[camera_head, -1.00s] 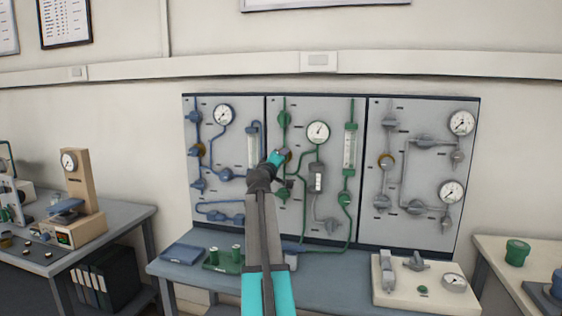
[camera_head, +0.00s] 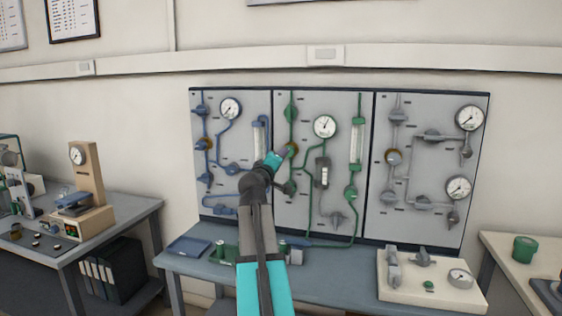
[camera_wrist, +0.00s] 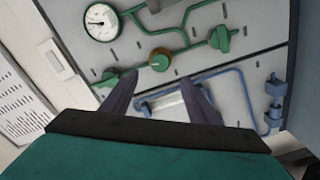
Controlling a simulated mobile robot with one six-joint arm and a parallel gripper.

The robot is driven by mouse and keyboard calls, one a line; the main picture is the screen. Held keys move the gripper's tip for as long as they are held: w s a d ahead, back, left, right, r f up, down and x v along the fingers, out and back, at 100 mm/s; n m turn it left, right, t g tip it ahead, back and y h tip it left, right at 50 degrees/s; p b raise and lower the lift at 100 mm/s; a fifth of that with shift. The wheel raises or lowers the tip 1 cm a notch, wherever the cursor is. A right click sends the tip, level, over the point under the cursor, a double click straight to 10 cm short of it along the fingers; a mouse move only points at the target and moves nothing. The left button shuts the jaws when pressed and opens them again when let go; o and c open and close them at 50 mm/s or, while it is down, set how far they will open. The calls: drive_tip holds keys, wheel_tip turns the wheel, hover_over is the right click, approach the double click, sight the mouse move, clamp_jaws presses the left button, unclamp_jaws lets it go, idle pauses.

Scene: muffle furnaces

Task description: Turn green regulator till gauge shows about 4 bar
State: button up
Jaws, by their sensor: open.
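The green regulator (camera_head: 292,149), a round knob with an orange-brown ring, is on the middle wall panel. In the wrist view the regulator (camera_wrist: 160,60) lies just beyond and between the two fingertips. My gripper (camera_head: 279,157) is in front of the panel, left of and slightly below the regulator in the head view. In the wrist view my gripper (camera_wrist: 161,84) is open, with nothing between the fingers and a gap to the knob. The round white gauge (camera_head: 324,126) is up and right of the regulator; it also shows in the wrist view (camera_wrist: 102,22). Its reading is too small to tell.
Other green valves (camera_wrist: 221,39) and pipes are close to the regulator. A blue panel (camera_head: 229,140) is to the left and a grey panel (camera_head: 428,150) to the right. The bench (camera_head: 330,285) below holds a white unit (camera_head: 428,283).

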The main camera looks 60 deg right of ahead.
drive_tip(key=shift+s+a, duration=0.2)
drive_tip(key=shift+a, duration=0.45)
drive_tip(key=shift+f, duration=0.1)
